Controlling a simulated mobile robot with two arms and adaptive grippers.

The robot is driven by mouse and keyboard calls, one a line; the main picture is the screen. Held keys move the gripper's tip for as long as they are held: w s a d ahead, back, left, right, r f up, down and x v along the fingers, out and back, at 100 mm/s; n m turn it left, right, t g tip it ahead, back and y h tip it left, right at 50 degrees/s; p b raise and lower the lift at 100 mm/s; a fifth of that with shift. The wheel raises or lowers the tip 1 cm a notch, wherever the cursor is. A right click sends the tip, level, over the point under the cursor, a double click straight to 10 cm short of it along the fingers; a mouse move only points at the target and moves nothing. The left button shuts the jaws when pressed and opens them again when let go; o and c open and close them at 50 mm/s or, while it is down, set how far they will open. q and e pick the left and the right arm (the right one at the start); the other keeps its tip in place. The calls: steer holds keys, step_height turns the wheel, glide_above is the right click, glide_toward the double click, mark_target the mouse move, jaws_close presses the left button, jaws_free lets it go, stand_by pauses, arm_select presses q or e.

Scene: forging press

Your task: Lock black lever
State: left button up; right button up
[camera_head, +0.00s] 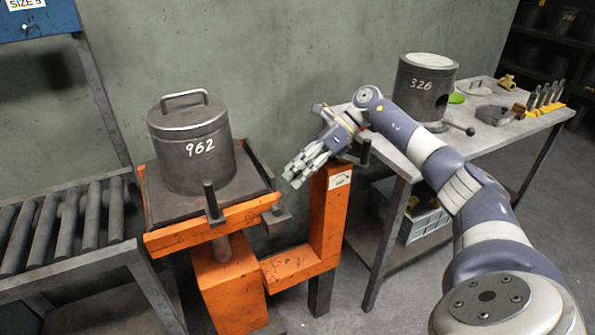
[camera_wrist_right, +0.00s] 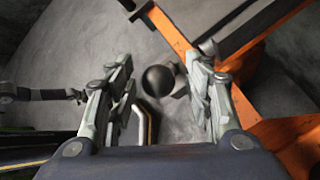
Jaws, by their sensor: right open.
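A short upright black lever (camera_head: 212,201) stands at the front edge of the orange press frame, below the grey canister marked 962 (camera_head: 190,150). My right gripper (camera_head: 292,176) is right of the canister, above the gap between the press frame and the orange post. Its fingers point down and left, apart and empty. In the right wrist view, a dark round knob (camera_wrist_right: 158,80) shows in the space between the open fingers (camera_wrist_right: 160,100); whether they touch it I cannot tell. My left gripper is not in view.
An orange post (camera_head: 328,215) stands right of the press, with another dark handle (camera_head: 365,153) near its top. A roller conveyor (camera_head: 65,230) is on the left. A workbench (camera_head: 410,165) at right carries a canister marked 326 (camera_head: 425,88) and tools.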

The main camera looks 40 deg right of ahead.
steer(key=v, duration=1.1)
steer(key=shift+s+d+r, duration=0.15)
steer(key=shift+d, duration=0.2)
